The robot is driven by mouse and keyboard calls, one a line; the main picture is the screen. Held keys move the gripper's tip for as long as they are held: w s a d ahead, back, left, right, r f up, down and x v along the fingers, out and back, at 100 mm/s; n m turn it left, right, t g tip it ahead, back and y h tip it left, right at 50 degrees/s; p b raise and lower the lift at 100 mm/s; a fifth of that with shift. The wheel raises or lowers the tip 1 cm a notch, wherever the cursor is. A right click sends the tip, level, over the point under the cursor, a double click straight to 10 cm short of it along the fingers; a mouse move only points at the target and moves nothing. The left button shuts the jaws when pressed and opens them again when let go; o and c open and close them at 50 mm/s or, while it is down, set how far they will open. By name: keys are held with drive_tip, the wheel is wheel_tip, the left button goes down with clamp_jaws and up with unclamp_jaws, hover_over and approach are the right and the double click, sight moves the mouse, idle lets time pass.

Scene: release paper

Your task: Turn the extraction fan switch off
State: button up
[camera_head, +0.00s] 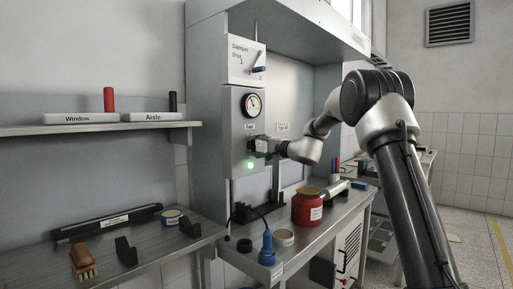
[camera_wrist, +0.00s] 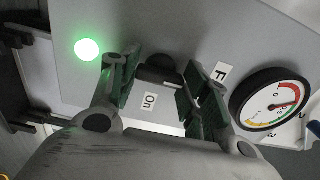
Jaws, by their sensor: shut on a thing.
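The fan switch is a dark knob (camera_wrist: 158,68) on the grey control panel (camera_head: 237,109), with an "On" label (camera_wrist: 149,101) beside it in the wrist view. A label starting with "F" (camera_wrist: 219,72) is partly hidden by a finger. My gripper (camera_head: 260,146) is at the panel, shut on the knob, with one finger on each side of it. In the head view my gripper hides most of the knob. A green light (camera_wrist: 87,49) is lit on the panel; it also shows in the head view (camera_head: 250,165).
A round gauge (camera_head: 253,104) and a damper panel (camera_head: 246,62) with a blue-tipped lever are above the switch. A shelf (camera_head: 45,129) and bench with a brush (camera_head: 83,262) are left.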

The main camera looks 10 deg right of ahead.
drive_tip(key=shift+f, duration=0.1)
idle(0.3)
drive_tip(key=o, duration=1)
drive_tip(key=v, duration=1.2)
